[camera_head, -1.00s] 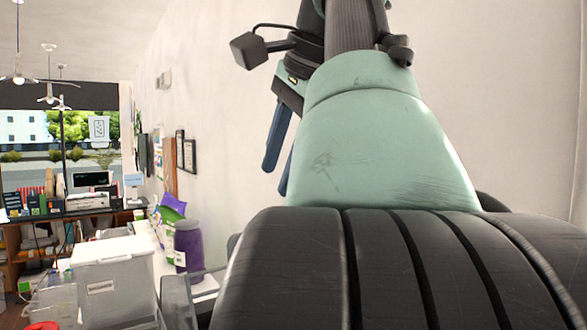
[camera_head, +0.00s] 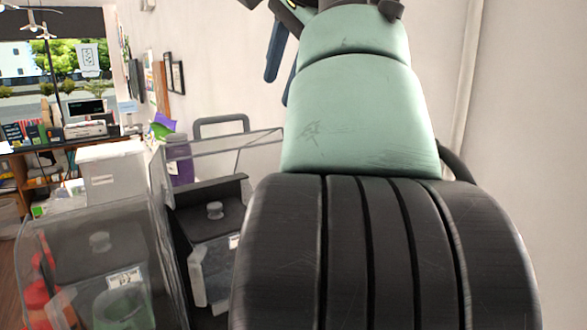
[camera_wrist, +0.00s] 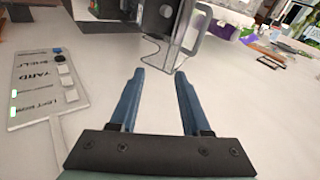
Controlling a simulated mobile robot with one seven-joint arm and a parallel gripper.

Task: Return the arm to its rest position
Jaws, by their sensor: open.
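My gripper (camera_wrist: 160,76) shows in the wrist view with its two blue fingers apart and nothing between them. In the head view my arm is raised and folded at the right, against the white wall. The blue fingers (camera_head: 278,60) show there at the top, pointing down, partly hidden behind the arm. The rest position itself is not marked in either view.
A clear-lidded container (camera_head: 90,250) and a grey handled machine (camera_head: 215,220) stand at the lower left. A white box (camera_head: 110,170) and a purple jar (camera_head: 180,160) are behind. In the wrist view, a labelled panel (camera_wrist: 45,90) lies left. The wall (camera_head: 500,150) is close at right.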

